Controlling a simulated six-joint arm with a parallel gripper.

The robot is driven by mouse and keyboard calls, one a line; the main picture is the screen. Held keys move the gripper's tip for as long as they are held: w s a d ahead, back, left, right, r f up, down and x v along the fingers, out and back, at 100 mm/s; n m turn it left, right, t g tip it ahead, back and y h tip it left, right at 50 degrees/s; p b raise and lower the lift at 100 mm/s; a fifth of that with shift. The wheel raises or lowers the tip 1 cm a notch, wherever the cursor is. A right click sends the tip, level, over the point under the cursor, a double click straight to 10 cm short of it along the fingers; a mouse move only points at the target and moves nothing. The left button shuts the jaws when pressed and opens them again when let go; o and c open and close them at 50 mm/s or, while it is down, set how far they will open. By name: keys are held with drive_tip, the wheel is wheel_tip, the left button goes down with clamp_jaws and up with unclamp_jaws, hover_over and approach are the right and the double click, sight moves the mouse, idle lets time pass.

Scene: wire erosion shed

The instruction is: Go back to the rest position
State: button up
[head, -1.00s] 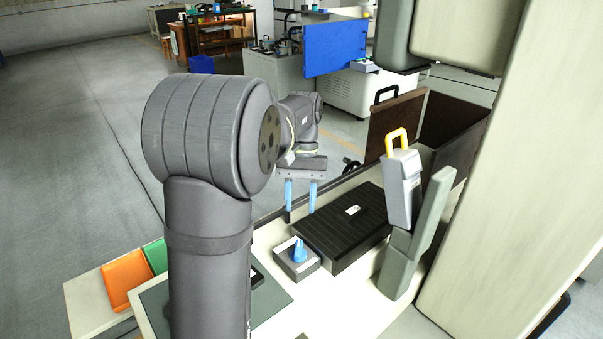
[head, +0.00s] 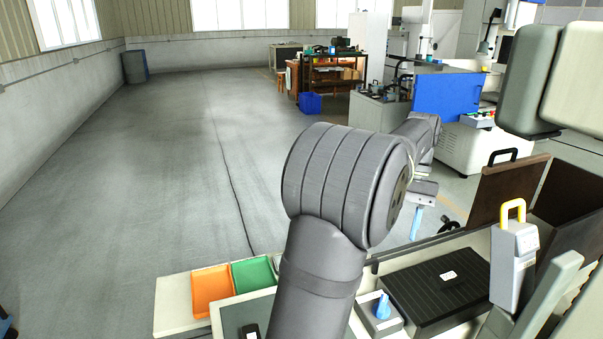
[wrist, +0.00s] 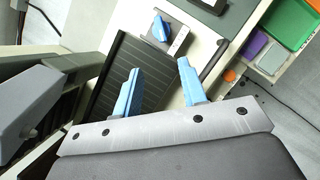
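My gripper (head: 417,220) is at the end of my grey arm in the head view, above the far edge of the bench and beyond the black ribbed box. In the wrist view, its two blue fingers (wrist: 159,68) stand well apart with nothing between them, so it is open and empty. Past the fingers, the wrist view shows the black ribbed plate (wrist: 112,75) and the blue knob (wrist: 160,28) on its small grey box. The fingers look clear of both.
The black ribbed box (head: 425,308) and blue knob (head: 383,306) are on the bench. A grey yellow-handled device (head: 512,265) stands to their right, near an open brown case (head: 505,190). Orange (head: 212,292) and green (head: 254,274) trays are at left. The floor (head: 150,180) is open.

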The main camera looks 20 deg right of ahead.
sight(383, 302)
drive_tip(key=x, duration=1.7)
drive_tip(key=shift+d+f, duration=0.1)
drive_tip(key=shift+f, duration=0.15)
